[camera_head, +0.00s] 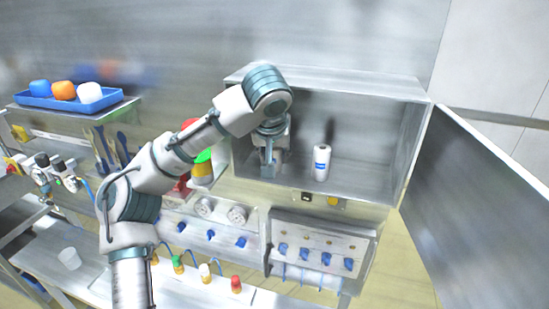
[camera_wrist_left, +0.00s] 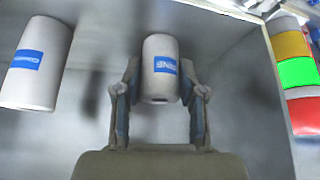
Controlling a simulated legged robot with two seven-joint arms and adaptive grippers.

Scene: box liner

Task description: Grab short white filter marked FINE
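The short white filter (camera_wrist_left: 160,85) with a blue label reading FINE, upside down in the left wrist view, stands between the fingers of my left gripper (camera_wrist_left: 160,68). The fingers are open, one on each side of it, with a narrow gap visible. In the head view my left gripper (camera_head: 268,168) reaches down inside the open metal box and hides this filter. A taller white filter (camera_head: 321,162) with a blue label stands to its right; it also shows at the left in the left wrist view (camera_wrist_left: 36,65). My right gripper is not in view.
The metal box (camera_head: 345,82) has its door (camera_head: 480,190) swung open at the right. A red, green and yellow stack light (camera_head: 202,170) stands just left of the box. A blue tray (camera_head: 70,103) with several coloured items sits at the far left.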

